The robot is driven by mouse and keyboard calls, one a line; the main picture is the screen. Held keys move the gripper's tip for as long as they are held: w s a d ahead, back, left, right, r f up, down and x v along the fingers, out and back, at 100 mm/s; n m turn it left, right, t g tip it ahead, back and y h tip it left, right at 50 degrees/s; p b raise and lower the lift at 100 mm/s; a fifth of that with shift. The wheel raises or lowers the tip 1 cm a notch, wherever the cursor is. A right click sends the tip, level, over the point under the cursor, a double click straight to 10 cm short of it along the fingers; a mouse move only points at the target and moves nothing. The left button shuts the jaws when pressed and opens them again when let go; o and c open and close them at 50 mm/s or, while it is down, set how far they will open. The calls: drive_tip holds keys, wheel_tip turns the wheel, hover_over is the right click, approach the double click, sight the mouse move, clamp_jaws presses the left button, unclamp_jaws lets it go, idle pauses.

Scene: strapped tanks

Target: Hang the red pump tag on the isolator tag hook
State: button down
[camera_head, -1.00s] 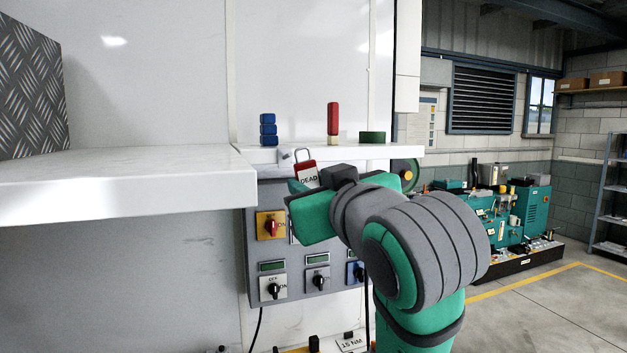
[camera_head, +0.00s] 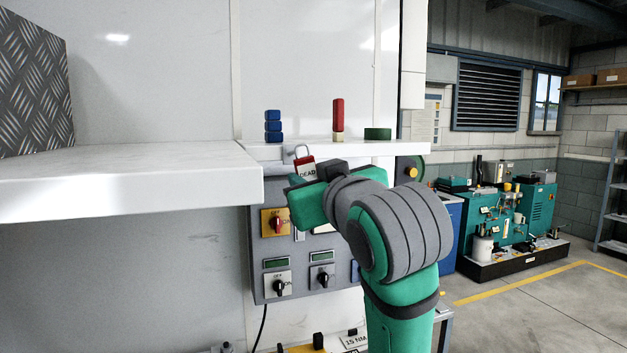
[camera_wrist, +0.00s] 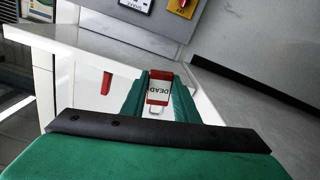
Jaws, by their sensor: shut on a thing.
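A red tag with a white face lettered DEAD (camera_wrist: 158,92) sits between the two green fingers of my gripper (camera_wrist: 159,101) in the wrist view. The gripper is shut on it. A metal loop shows at one end of the tag. In the head view the tag (camera_head: 307,170) is above my green hand, loop upward, just in front of the shelf edge. The yellow isolator with a red switch (camera_head: 273,222) is on the grey panel, below and left of the hand. It shows partly at the wrist view's top edge (camera_wrist: 184,5). I cannot make out the tag hook.
The white shelf (camera_head: 215,182) juts out at left. Black knobs (camera_head: 322,279) sit low on the panel. My arm hides the panel's right side.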

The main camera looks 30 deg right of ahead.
drive_tip(key=shift+x, duration=2.65)
drive_tip(key=shift+w+d+f, duration=0.15)
drive_tip(key=shift+w+f, duration=0.35)
drive_tip(key=shift+w, duration=0.2)
drive_tip(key=c, duration=1.3)
unclamp_jaws()
drive_tip(key=v, duration=1)
drive_tip(key=shift+s, duration=0.3)
